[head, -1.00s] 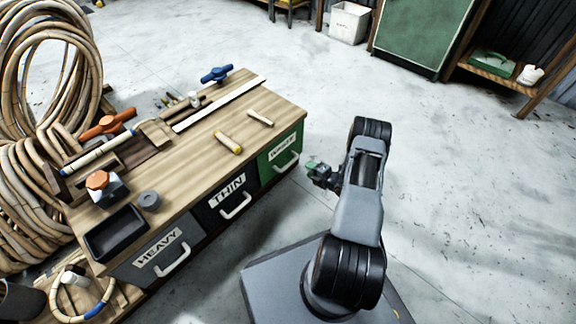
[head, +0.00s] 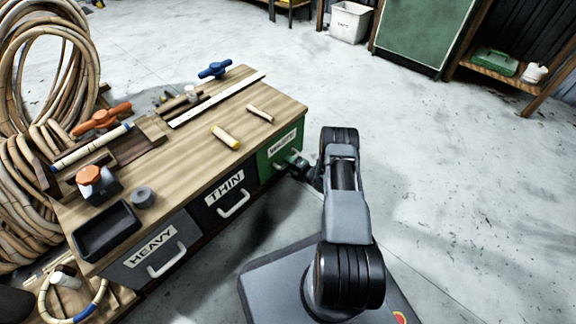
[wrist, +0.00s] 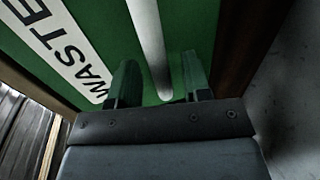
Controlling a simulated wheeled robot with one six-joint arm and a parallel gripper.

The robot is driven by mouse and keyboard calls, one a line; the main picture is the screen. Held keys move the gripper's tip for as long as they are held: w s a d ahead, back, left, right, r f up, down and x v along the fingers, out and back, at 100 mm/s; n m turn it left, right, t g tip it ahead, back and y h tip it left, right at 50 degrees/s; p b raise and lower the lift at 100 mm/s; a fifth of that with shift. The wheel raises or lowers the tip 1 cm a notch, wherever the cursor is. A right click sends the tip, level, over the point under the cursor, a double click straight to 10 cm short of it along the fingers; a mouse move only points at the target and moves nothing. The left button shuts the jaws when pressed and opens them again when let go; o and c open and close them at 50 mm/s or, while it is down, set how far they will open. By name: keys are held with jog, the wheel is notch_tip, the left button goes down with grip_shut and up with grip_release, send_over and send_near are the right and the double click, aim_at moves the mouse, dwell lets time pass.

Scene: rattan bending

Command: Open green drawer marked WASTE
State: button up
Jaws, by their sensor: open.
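The green drawer (head: 266,160) marked WASTE is at the right end of the workbench front. It appears closed, its front in line with the other drawers. In the wrist view its green front (wrist: 100,25) and WASTE label (wrist: 62,50) fill much of the picture. Its pale bar handle (wrist: 150,45) runs between the two fingers of my gripper (wrist: 155,82). My gripper is open, with a gap on both sides of the bar. In the head view my gripper (head: 300,163) is at the drawer front and hides part of the handle.
The THIN drawer (head: 214,205) and HEAVY drawer (head: 135,268) sit to the left, each with a pale handle. The benchtop (head: 190,160) holds rattan pieces, clamps and a black tray (head: 104,232). Bare floor (head: 450,190) lies to the right.

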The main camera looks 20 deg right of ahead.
jog(key=shift+x, duration=0.8)
jog(key=shift+c, duration=0.3)
grip_shut()
